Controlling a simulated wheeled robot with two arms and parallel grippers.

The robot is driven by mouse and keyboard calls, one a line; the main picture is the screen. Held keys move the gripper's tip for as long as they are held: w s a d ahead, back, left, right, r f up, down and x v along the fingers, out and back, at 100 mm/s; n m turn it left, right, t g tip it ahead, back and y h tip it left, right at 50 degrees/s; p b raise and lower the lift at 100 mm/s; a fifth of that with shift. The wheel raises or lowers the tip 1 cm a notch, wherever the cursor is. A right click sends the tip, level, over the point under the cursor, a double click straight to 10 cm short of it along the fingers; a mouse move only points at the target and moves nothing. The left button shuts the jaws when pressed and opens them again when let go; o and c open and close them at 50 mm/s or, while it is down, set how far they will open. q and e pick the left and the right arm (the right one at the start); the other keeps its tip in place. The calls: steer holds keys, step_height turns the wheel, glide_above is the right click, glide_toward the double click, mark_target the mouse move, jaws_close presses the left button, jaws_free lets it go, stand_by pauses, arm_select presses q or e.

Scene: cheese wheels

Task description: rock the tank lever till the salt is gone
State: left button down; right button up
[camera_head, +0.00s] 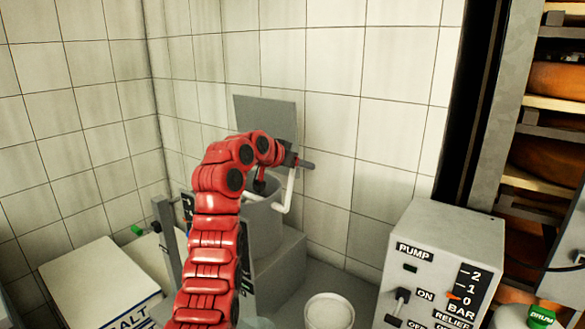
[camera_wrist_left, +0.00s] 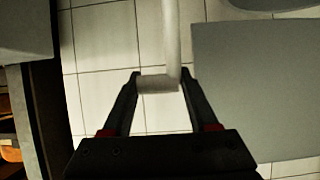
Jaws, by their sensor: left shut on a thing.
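The grey tank (camera_head: 262,225) stands in the corner by the tiled wall, partly behind my left arm. Its pale lever (camera_head: 289,192) shows on its right side as a bent rod, its upper end at my left gripper (camera_head: 293,163). In the left wrist view the lever's rod (camera_wrist_left: 171,40) comes down from the top and ends in a short crosswise grip (camera_wrist_left: 158,84). My left gripper (camera_wrist_left: 162,78) is shut on that grip, which lies between its fingertips. The tank's inside is hidden, so I cannot see any salt in it. My right gripper is out of view.
A grey plate (camera_head: 265,118) rises behind the tank. A pump box (camera_head: 440,262) with a switch and gauge stands at the right. A white bucket (camera_head: 328,310) sits at the bottom middle. A box marked SALT (camera_head: 95,280) is at lower left. Cheese wheels (camera_head: 555,82) fill shelves at right.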

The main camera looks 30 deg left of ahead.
arm_select(q)
steer(key=shift+w+d+f, duration=0.25)
steer(key=shift+w+d, duration=0.05)
steer(key=shift+w, duration=0.1)
steer(key=shift+w+f, duration=0.2)
steer(key=shift+w, duration=0.4)
steer(key=shift+c, duration=2.1)
jaws_free()
steer(key=shift+o, duration=0.9)
steer(key=shift+w+d, duration=0.15)
steer(key=b+v, duration=0.3)
steer(key=v, duration=1.4)
steer(key=shift+a+r, duration=0.2)
steer(key=shift+r, duration=0.05)
